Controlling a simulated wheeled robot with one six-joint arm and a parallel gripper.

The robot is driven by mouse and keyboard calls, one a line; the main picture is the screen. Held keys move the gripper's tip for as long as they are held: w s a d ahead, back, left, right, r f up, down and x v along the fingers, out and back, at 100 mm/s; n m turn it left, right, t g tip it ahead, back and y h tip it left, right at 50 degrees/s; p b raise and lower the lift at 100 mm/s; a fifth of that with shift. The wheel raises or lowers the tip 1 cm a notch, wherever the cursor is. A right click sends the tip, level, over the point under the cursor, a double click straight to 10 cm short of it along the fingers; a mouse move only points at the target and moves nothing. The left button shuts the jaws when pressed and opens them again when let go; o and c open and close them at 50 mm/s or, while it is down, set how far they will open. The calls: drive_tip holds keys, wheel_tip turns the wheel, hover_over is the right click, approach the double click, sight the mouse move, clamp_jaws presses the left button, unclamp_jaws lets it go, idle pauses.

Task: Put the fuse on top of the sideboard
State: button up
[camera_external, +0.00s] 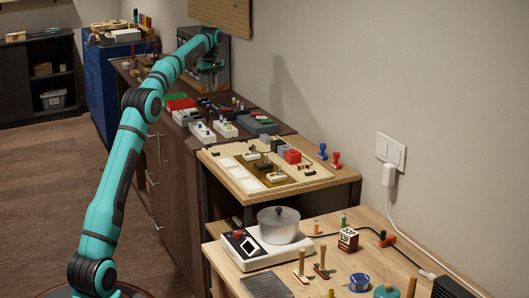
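My teal and black arm reaches from the lower left to the far back wall. My gripper (209,66) is small and dark at its end, over the far part of a long dark brown cabinet (184,172) with metal handles, which looks like the sideboard. The gripper is in front of a dark grey panel, and I cannot tell whether its fingers are open or shut. I cannot make out the fuse; it is too small or hidden among the many parts on the cabinet or near the gripper.
Several small boxes and trays, including a green-red one (180,102), crowd the cabinet top. Nearer stand a raised wooden shelf (322,181) with parts and a wooden bench (222,263) with a pot (279,226) and tools. A blue cabinet (103,90) stands at the back. Floor is clear at left.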

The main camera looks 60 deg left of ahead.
drive_tip(key=s+d+r+m+t+y, duration=0.1)
drive_tip(key=d+r+m+t, duration=0.1)
drive_tip(key=d+r, duration=0.5)
drive_tip(key=d+r+m+t+y, duration=0.1)
drive_tip(key=d+r+m, duration=0.2)
drive_tip(key=d, duration=0.9)
drive_tip(key=s+d+r+m+t+y, duration=0.1)
drive_tip(key=d+r+m+t, duration=0.1)
drive_tip(key=d+r, duration=0.5)
drive_tip(key=s+d+r+m+t, duration=0.1)
drive_tip(key=s+d+m+t, duration=0.3)
drive_tip(key=d, duration=0.6)
drive_tip(key=s+d+r+m+t, duration=0.1)
drive_tip(key=s+d, duration=0.5)
drive_tip(key=d, duration=0.4)
drive_tip(key=s+d+f+m+t+h, duration=0.1)
drive_tip(key=s+d+f+m+t, duration=0.2)
drive_tip(key=s+d, duration=0.6)
drive_tip(key=s+d+f+m+t+h, duration=0.2)
drive_tip(key=s+d+f+m+t, duration=0.2)
drive_tip(key=s+d, duration=0.4)
drive_tip(key=s+f+m, duration=0.1)
drive_tip(key=s+f, duration=0.1)
drive_tip(key=s, duration=0.5)
drive_tip(key=shift+s+d+m, duration=0.25)
drive_tip(key=shift+d+m, duration=0.1)
drive_tip(key=shift+m, duration=0.05)
